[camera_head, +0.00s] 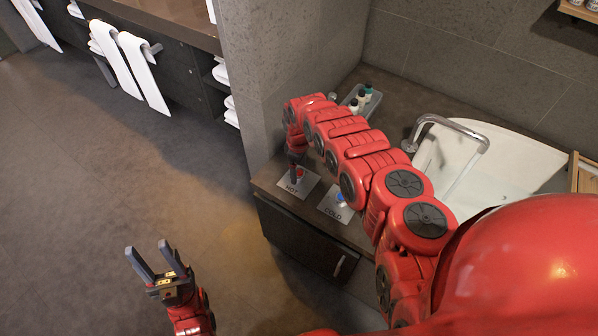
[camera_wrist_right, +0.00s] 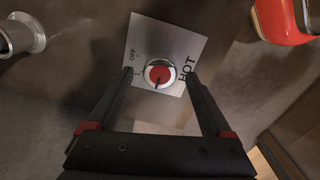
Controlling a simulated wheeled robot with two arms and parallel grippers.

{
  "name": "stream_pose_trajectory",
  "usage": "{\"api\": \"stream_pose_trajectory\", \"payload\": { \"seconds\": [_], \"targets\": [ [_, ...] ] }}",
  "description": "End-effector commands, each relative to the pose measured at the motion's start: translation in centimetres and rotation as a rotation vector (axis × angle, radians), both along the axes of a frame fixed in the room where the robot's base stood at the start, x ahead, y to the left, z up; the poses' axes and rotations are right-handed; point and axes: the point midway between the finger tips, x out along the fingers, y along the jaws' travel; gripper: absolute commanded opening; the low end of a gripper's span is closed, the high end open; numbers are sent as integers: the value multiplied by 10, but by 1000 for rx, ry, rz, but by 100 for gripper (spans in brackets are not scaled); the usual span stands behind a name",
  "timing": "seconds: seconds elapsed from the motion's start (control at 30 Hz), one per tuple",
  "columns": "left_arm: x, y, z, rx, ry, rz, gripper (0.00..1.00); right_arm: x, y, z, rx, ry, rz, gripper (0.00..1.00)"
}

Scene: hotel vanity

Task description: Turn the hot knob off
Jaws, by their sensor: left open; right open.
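The hot knob (camera_wrist_right: 160,73) has a red centre and a pale rim. It sits on a square metal plate (camera_wrist_right: 172,38) marked HOT and OFF. A dark mark shows on the lower part of its red face in the wrist view; its exact setting is hard to read. The red knob also shows in the head view (camera_head: 299,172). My right gripper (camera_wrist_right: 160,76) is open, with one finger on each side of the knob; I cannot tell if they touch it. My left gripper (camera_head: 148,249) is open and empty, over the floor at the lower left.
A blue cold knob (camera_head: 340,198) sits on a plate marked COLD beside the hot one. A metal faucet (camera_head: 452,122) stands by a white basin (camera_head: 520,155). A tray of small bottles (camera_head: 363,98) is at the back. The floor (camera_head: 90,190) at left is clear.

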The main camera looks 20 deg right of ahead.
Motion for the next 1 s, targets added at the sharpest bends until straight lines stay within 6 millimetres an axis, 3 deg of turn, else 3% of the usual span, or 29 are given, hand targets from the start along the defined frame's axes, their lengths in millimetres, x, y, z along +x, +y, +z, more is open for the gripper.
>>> {"api": "stream_pose_trajectory", "payload": {
  "seconds": [0.13, 0.5, 1.0],
  "targets": [
    [0, 0, -3, 0, 0, 0, 50, -1, 0, -12, -2, 1, 1, 84],
    [0, 0, -3, 0, 0, 0, 50, 0, -1, -14, -3, 0, 0, 84],
    [0, 0, -3, 0, 0, 0, 50, -1, -1, -14, -3, 0, 0, 0]
  ]
}}
